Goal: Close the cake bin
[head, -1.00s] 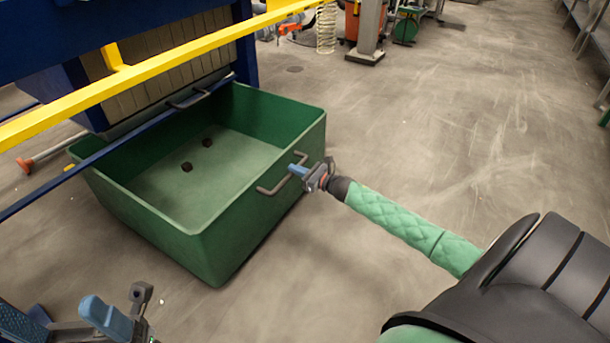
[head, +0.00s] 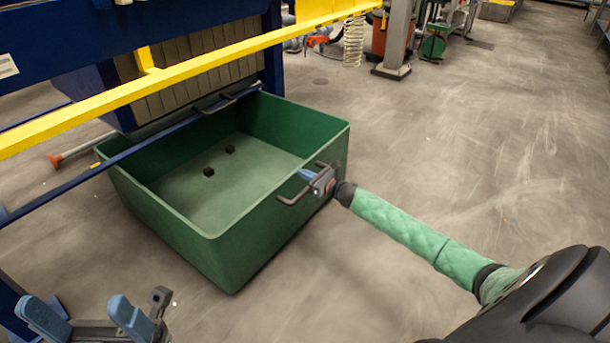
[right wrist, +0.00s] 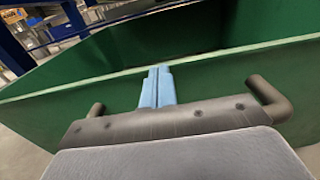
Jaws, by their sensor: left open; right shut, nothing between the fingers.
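The cake bin is a large open green bin (head: 235,245) on the floor, pulled partly out from under the press. Its grey handle (head: 287,201) is on the near right wall, and two dark lumps (head: 219,162) lie inside. My right gripper (head: 308,175) is shut and empty at that handle. In the right wrist view, its blue fingers (right wrist: 157,87) lie together between the handle's bent ends (right wrist: 270,97), pointing at the green wall; whether they touch it I cannot tell. My left gripper (head: 86,318) is open and empty at the lower left, apart from the bin.
The press, with its stack of brown plates (head: 190,75), stands over the bin's back. A yellow rail (head: 215,62) and a blue bar (head: 150,143) cross in front of it. A grey post (head: 398,40) stands behind. The floor to the right is clear.

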